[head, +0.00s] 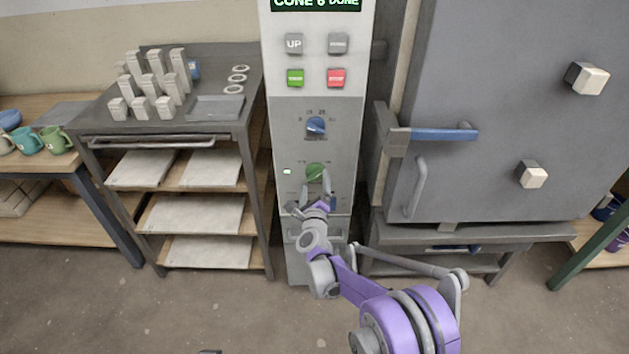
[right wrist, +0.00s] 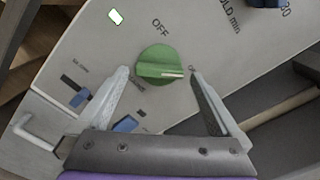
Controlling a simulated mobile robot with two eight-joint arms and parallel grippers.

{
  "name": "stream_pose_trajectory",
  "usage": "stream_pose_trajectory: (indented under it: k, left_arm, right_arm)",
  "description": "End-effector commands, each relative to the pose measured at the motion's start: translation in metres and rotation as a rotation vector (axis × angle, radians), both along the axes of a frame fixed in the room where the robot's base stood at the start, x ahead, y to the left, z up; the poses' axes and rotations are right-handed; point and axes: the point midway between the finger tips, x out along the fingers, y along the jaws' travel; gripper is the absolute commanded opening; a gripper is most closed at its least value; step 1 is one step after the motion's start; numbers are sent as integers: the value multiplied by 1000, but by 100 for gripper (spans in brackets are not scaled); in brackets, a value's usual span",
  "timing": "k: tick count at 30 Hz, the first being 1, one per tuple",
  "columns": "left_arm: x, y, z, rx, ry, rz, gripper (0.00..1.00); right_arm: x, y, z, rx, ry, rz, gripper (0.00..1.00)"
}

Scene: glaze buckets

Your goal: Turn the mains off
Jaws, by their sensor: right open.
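A round green knob (head: 315,172) is on the front of the tall grey control panel (head: 285,130). In the right wrist view the knob (right wrist: 157,65) has a pale pointer line directed to the right, towards a partly hidden label. The word OFF is printed above it, away from the pointer. My right gripper (head: 311,194) is open in front of the panel. In the wrist view its fingertips lie either side of the knob's lower part; I cannot tell whether they touch it. No mains label is readable. My left gripper is not seen.
A blue knob (head: 316,125) sits above the green one, below green (head: 295,77) and red (head: 336,77) buttons. Small blue sliders (right wrist: 78,95) are below. A kiln (head: 500,90) with a blue handle stands right; a shelved rack (head: 185,130) stands left.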

Motion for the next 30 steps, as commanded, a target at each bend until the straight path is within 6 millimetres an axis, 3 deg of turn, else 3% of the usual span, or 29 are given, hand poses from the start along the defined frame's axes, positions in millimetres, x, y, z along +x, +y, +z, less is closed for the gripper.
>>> stream_pose_trajectory:
  k: [6,15,27,30]
  left_arm:
    - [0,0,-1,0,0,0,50]
    - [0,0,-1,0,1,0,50]
    - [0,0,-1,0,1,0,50]
    - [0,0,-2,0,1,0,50]
  right_arm:
    - [20,0,0,0,1,1,100]
    - [22,0,0,0,1,1,100]
    - [22,0,0,0,1,1,30]
    - [22,0,0,-2,1,1,29]
